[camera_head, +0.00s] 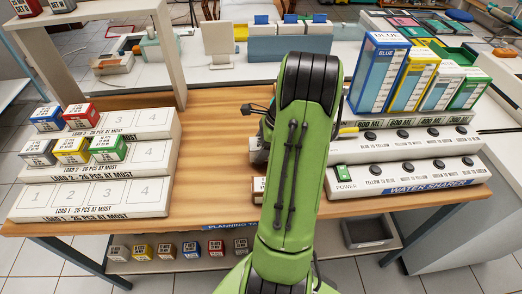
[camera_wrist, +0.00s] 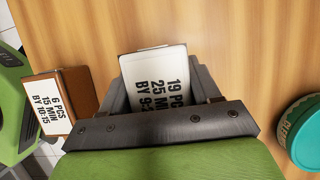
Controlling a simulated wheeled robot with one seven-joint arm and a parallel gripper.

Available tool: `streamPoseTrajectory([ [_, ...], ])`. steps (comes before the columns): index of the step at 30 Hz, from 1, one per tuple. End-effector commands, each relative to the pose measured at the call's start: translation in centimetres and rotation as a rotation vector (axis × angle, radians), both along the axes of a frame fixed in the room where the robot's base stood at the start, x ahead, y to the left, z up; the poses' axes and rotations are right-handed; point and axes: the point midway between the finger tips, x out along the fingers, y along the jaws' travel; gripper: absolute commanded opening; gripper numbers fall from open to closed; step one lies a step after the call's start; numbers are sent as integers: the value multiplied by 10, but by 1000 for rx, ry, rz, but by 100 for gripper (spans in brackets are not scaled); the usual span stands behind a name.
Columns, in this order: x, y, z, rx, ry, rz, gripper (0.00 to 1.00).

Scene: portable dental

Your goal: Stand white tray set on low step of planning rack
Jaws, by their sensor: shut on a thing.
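In the wrist view the white tray set (camera_wrist: 155,72) is a small white block with a label reading "19 PCS 25 MIN". My gripper (camera_wrist: 160,92) is shut on it, one dark finger on each side. Wood tabletop shows around it; I cannot tell whether it touches the table. The planning rack (camera_head: 155,130) stands at the left of the table with three steps. Its low step (camera_head: 95,195), marked "LOAD 1 - 26 PCS AT MOST", is empty, with numbered places 1 to 4.
The middle step holds a grey-white, a yellow (camera_head: 72,150) and a green block (camera_head: 108,148). The top step holds a blue (camera_head: 46,118) and a red block (camera_head: 80,116). A brown block (camera_wrist: 60,100) and a teal round container (camera_wrist: 302,135) flank my gripper. Water shares panel (camera_head: 420,175) is right.

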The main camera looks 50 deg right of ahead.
Motion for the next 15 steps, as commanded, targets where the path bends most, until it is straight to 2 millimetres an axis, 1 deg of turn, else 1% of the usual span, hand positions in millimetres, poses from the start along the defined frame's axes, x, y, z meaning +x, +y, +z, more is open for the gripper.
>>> streamPoseTrajectory([
  [1,1,-1,20,-4,-4,0,24],
  [3,1,-1,41,-5,-4,0,24],
  [7,0,-1,70,-4,-2,-1,24],
  [10,0,0,82,-2,-1,0,24],
  [15,0,0,84,-1,-1,0,24],
])
